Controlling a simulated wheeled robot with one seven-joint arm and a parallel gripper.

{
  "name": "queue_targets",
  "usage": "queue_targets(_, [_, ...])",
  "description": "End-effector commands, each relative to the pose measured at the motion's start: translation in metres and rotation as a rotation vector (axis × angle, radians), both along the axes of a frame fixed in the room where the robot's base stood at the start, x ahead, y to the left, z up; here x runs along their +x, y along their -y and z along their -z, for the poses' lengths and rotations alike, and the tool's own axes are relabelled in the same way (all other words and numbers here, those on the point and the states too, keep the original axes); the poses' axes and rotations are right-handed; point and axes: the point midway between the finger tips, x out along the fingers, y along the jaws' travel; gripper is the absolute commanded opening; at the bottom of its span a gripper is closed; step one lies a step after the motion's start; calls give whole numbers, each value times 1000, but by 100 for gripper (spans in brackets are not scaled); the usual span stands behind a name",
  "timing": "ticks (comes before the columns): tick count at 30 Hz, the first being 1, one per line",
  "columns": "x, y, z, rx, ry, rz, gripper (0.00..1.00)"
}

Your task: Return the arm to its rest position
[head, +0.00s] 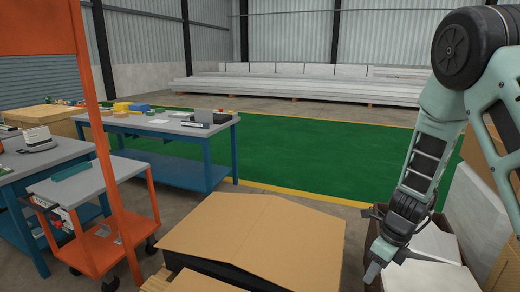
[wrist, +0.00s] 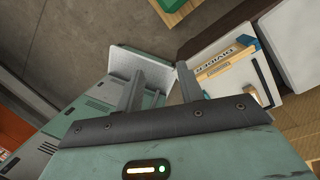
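My arm reaches down on the right side of the head view, with my gripper (head: 378,268) pointing downward at the lower right. In the wrist view, the two grey fingers of my gripper (wrist: 160,75) stand apart with nothing held between them. The gripper is open and empty. It hangs beside a dark-edged container holding white panels (head: 432,270), just right of a large cardboard box (head: 255,235). I cannot tell the exact height of the fingertips above what lies below.
An orange-framed cart (head: 100,250) and a blue-legged workbench (head: 190,130) stand left. The green floor (head: 310,150) beyond is clear. White stacked panels (head: 300,87) lie by the far wall.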

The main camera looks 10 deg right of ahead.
Motion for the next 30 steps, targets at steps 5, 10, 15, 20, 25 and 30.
queue_targets(5, [-28, -116, -66, 60, 161, -855, 38])
queue_targets(10, [-94, -197, -119, 67, 322, -1767, 38])
queue_targets(15, [-164, -231, -153, 23, 420, -2589, 38])
queue_targets(20, [-202, -236, -166, -24, 424, -3074, 38])
queue_targets(25, [-213, -235, -169, 41, -376, 2983, 38])
queue_targets(30, [-213, -235, -169, 40, -376, 2980, 38])
